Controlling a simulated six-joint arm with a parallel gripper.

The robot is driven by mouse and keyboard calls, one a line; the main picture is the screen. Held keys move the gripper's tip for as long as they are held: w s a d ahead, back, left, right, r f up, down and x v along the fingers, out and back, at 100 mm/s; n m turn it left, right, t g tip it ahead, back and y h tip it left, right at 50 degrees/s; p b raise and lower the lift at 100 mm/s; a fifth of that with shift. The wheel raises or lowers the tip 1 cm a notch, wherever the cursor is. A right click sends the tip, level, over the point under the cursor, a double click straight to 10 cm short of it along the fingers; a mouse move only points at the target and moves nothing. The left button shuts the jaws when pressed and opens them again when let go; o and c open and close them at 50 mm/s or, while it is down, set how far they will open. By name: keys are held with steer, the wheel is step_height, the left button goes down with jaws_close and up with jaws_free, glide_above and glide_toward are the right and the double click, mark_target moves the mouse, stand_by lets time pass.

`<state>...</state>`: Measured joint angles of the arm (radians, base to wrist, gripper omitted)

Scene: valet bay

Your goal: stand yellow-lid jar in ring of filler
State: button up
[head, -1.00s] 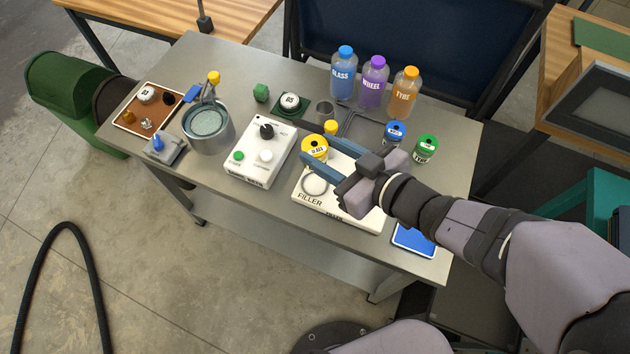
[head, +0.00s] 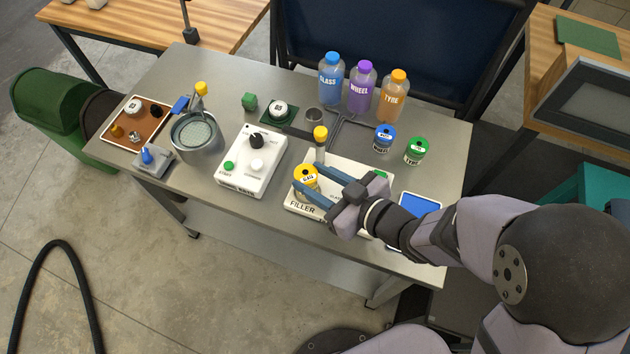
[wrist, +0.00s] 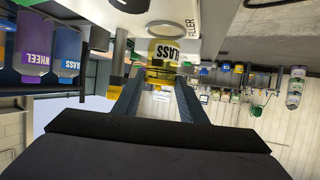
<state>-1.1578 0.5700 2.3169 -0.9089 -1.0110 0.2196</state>
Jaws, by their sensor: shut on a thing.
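The yellow-lid jar (head: 305,173) is between the fingers of my gripper (head: 309,183), which is shut on it. The jar looks upright over the left part of the white filler (head: 291,208). In the wrist view, which is upside down, the jar (wrist: 164,52) shows its GLASS label between my fingertips (wrist: 160,80). The ring (wrist: 172,27) lies on the filler just past the jar's bottom end. In the head view the jar and fingers hide the ring. I cannot tell whether the jar touches the filler.
A yellow-topped post (head: 320,136) stands at the filler's back edge, close to my gripper. Blue-lid (head: 384,139) and green-lid (head: 415,151) jars stand behind right. A white control box (head: 250,160) is left of the filler. Three bottles (head: 361,88) stand at the back.

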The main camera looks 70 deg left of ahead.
steer(key=shift+f, duration=0.9)
steer(key=shift+f, duration=0.15)
steer(key=o, duration=1.1)
steer(key=shift+c, duration=0.2)
